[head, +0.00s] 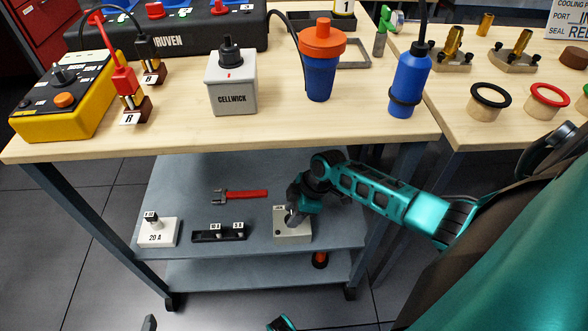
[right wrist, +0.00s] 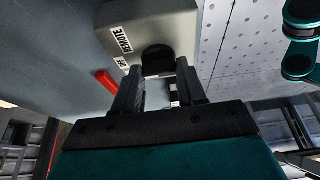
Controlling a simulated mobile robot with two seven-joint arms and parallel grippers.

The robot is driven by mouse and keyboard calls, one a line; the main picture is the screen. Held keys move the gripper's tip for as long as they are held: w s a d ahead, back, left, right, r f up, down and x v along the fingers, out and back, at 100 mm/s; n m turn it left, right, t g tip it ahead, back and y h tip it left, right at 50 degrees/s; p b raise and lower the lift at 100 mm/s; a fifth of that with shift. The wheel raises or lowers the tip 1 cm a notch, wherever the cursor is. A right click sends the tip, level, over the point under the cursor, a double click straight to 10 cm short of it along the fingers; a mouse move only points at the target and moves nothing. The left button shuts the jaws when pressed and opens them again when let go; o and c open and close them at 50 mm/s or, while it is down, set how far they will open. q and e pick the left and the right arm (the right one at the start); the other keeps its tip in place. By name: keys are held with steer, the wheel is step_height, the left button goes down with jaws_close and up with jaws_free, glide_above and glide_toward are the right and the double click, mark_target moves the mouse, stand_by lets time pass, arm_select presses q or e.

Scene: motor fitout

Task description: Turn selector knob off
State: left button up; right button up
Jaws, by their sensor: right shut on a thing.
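The selector box (head: 296,234) is a pale grey block on the upper of the two shelves under the bench, at the right. In the right wrist view the box (right wrist: 172,22) carries a REMOTE label and a second, smaller label. Its round black selector knob (right wrist: 158,57) sits between my finger ends. My right gripper (head: 293,216) reaches down to the box from the right. In the right wrist view the gripper (right wrist: 159,72) is shut on the knob, one finger on each side. The knob's pointer is hidden, so its setting does not show. My left gripper is not clearly in view.
On the same shelf lie a 20 A block (head: 156,234), a black strip (head: 219,236) and a red-handled tool (head: 240,195). The bench top (head: 180,134) overhangs the shelf and holds a CELLWICK box (head: 231,84), an orange-lidded blue cup (head: 321,72) and a blue bottle (head: 409,78).

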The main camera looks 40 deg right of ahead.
steer(key=o, duration=1.1)
steer(key=shift+c, duration=0.2)
